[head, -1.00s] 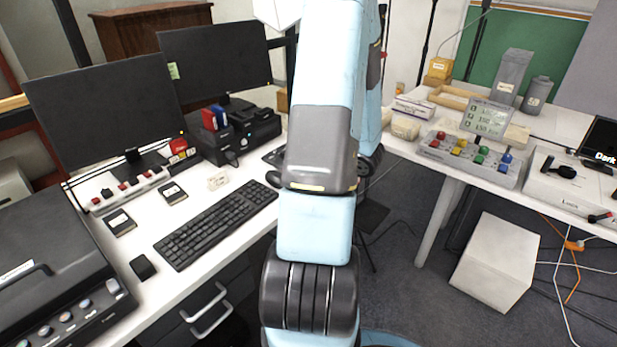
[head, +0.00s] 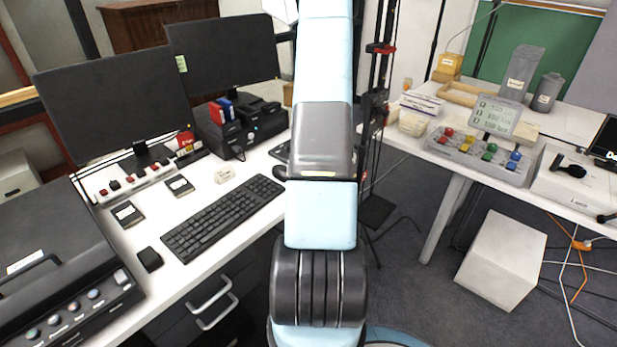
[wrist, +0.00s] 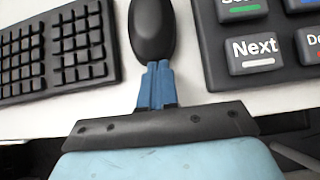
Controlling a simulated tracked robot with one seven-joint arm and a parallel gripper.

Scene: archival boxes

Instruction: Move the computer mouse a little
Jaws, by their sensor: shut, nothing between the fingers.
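In the wrist view a black, rounded computer mouse (wrist: 152,30) lies on the white desk, its far end cut off by the top edge. My gripper (wrist: 157,66) has its blue fingers shut together, with nothing between them. The fingertips are right at the near end of the mouse; whether they touch it I cannot tell. In the head view my arm hides the gripper, and I cannot make out this mouse there.
In the wrist view a black keyboard (wrist: 58,48) lies left of the mouse and a dark panel with large buttons (wrist: 257,52) lies close on its right.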

